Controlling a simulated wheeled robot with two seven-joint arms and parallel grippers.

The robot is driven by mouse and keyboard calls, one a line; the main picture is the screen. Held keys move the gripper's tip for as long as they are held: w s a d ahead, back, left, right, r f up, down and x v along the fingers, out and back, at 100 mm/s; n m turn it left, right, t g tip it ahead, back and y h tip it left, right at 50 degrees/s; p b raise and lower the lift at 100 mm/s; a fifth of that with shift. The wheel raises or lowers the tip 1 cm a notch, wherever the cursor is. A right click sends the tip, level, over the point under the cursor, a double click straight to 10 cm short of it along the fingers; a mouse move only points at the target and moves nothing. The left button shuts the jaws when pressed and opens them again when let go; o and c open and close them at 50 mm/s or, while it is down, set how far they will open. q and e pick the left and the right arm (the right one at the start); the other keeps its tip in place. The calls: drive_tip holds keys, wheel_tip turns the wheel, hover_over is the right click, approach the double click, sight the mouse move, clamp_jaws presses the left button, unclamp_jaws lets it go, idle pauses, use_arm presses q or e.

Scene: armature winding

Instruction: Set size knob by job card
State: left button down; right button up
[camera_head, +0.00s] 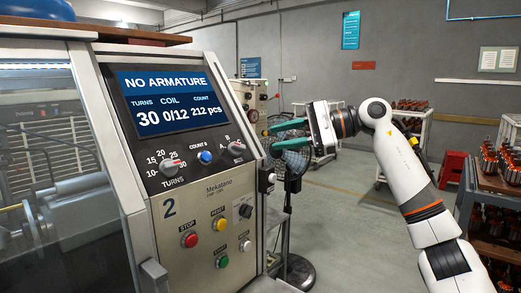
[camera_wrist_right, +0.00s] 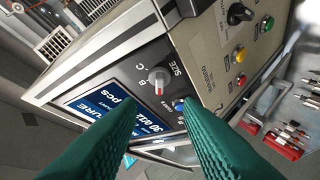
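The size knob (camera_head: 236,147) is a small grey selector at the right end of the upper panel of the winding machine (camera_head: 180,110), with letters around it. In the wrist view the size knob (camera_wrist_right: 158,80) has a red mark and sits beside the word SIZE; I cannot tell surely which letter it points to. My right gripper (camera_head: 268,138) is right of the panel, its green fingers pointing at the knob. Its fingers (camera_wrist_right: 160,103) are apart and empty, short of the knob. My left gripper is not in view. No job card is readable.
The screen (camera_head: 162,100) reads NO ARMATURE, turns 30, coil 0/12, count 212 pcs. The turns knob (camera_head: 170,167) and blue button (camera_head: 205,157) are left of the size knob. The red stop button (camera_head: 190,239) is lower. A fan (camera_head: 288,150) stands behind my gripper.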

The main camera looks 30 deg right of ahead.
drive_tip(key=shift+v, duration=1.4)
